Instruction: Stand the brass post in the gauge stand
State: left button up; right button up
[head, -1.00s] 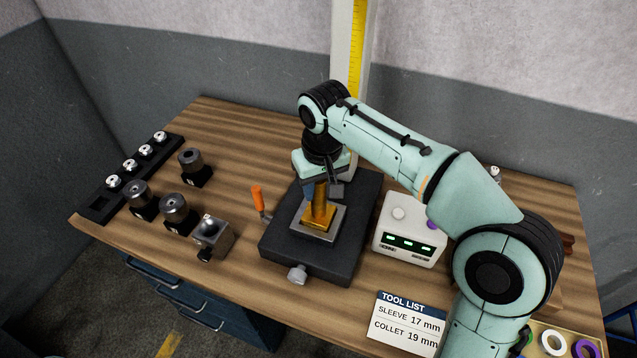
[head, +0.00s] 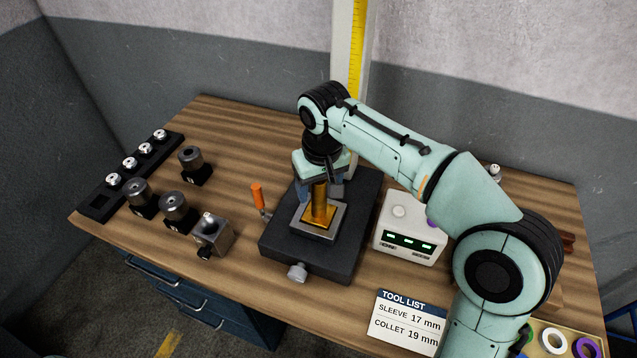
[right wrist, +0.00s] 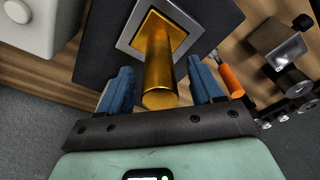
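The brass post (head: 319,203) stands upright on the gauge stand (head: 298,251), its square brass foot inside the square silver frame (head: 338,228) on the dark base. In the right wrist view the post (right wrist: 159,72) shows between the blue fingers, with a gap on each side. My right gripper (head: 320,191) is open around the upper part of the post and touches neither side of it. The gripper also shows in the right wrist view (right wrist: 161,90). My left gripper is not in view.
A white box with green displays (head: 411,232) stands right of the stand. An orange-handled lever (head: 258,197) is at its left. Dark cylindrical holders (head: 174,207), a metal block (head: 213,234) and a rack (head: 101,204) lie further left. A tool list card (head: 407,322) is in front.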

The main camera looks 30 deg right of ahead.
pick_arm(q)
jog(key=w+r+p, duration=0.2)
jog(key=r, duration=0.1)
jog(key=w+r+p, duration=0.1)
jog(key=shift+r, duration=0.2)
pick_arm(e)
notch_tip(320, 180, up, 14)
jog(key=s, duration=0.1)
jog(key=shift+s+f, duration=0.2)
jog(key=shift+s, duration=0.05)
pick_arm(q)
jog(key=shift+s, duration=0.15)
pick_arm(e)
jog(key=shift+a+f, duration=0.1)
